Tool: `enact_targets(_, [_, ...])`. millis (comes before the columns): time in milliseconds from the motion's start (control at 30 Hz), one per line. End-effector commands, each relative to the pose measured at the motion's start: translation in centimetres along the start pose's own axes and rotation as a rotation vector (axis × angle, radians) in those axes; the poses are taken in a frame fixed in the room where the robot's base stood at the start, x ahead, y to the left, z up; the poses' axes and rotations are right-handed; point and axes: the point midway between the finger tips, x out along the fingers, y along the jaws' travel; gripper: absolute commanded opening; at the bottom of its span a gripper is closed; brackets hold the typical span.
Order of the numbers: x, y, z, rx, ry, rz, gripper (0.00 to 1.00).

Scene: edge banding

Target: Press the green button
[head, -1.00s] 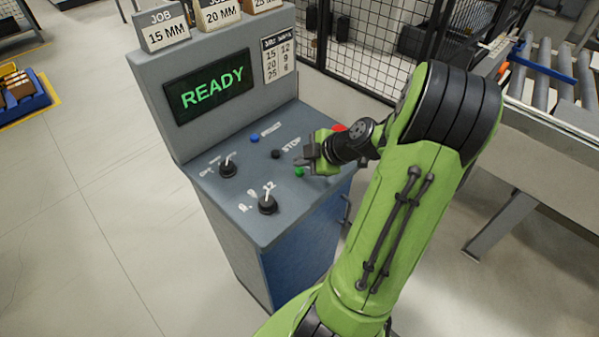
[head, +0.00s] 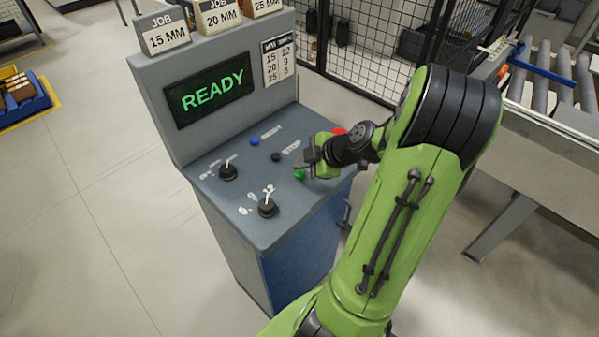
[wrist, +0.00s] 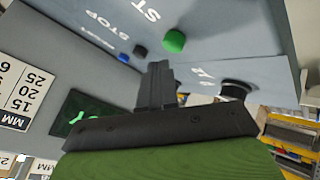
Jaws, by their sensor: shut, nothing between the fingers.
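The green button (head: 299,174) sits on the sloping top of the grey console (head: 235,222), at the front right of a row with a black and a blue button. My gripper (head: 306,160) is just above and behind the green button, close to it, and partly covers the panel there. In the wrist view, my gripper (wrist: 155,72) is shut and empty, and the green button (wrist: 174,41) shows whole just beyond and right of the fingertips. A gap seems to remain between them.
A black button (head: 276,157), a blue button (head: 254,140) and two black knobs (head: 228,172) (head: 267,206) are nearby. The screen (head: 210,91) reads READY. Job cards (head: 163,33) stand on top.

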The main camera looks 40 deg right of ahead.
Motion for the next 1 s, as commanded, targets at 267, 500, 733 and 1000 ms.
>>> enact_targets(267, [0.0, 0.0, 0.0, 0.0, 0.0, 0.0, 0.0])
enact_targets(500, [0.0, 0.0, 0.0, 0.0, 0.0, 0.0, 0.0])
enact_targets(733, [0.05, -0.04, 0.04, 0.0, 0.0, 0.0, 0.0])
enact_targets(1000, [0.64, -0.47, 0.49, 0.0, 0.0, 0.0, 0.0])
